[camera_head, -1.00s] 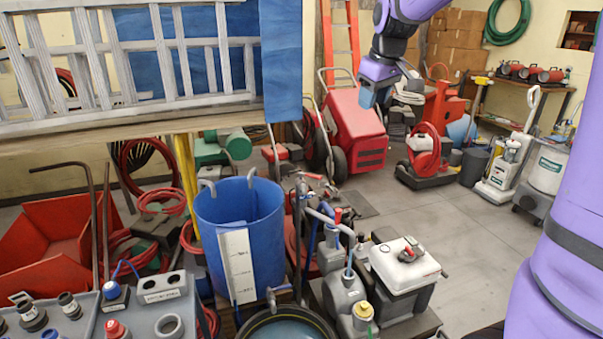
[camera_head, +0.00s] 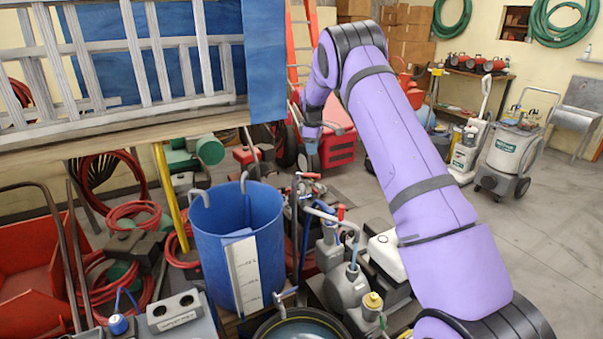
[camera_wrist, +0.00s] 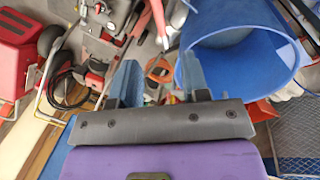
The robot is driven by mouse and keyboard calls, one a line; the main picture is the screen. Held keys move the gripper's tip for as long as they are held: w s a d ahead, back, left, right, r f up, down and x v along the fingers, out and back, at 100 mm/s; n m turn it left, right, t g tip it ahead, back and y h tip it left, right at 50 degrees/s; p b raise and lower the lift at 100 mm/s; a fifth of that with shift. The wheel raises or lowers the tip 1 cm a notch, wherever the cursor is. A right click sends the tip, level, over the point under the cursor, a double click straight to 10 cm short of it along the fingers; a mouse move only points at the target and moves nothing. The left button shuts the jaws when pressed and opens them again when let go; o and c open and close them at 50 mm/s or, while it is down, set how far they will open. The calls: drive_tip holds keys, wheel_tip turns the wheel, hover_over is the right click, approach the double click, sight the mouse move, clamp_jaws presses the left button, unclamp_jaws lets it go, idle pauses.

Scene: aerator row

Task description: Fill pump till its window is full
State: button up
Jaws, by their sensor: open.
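Grey pump-like units (camera_head: 350,289) with blue hoses and a yellow cap stand low in the middle of the head view. I cannot tell which one is the pump, and no window can be made out. A blue tub (camera_head: 215,222) with a white scale strip (camera_head: 246,275) stands to their left; its open mouth also shows in the wrist view (camera_wrist: 238,65). My gripper (camera_head: 312,150) hangs beyond and above the tub's right side, pointing down. In the wrist view my gripper (camera_wrist: 158,80) is open, with nothing between its fingers.
A ladder (camera_head: 115,50) on a shelf fills the upper left. A round dark-rimmed basin (camera_head: 300,327) sits in front of the tub. A red bin (camera_head: 30,265) and red hoses are at left. Open floor (camera_head: 545,235) lies at right, with a white-and-grey machine (camera_head: 512,155) beyond.

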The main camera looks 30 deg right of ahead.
sight(308, 175)
drive_tip(key=w+f, duration=0.1)
drive_tip(key=f, duration=0.3)
drive_tip(key=w+f, duration=0.1)
drive_tip(key=f, duration=0.3)
drive_tip(key=d+f, duration=0.1)
drive_tip(key=f, duration=0.3)
drive_tip(key=shift+w+d+f, duration=0.1)
drive_tip(key=shift+w+f, duration=0.3)
clamp_jaws()
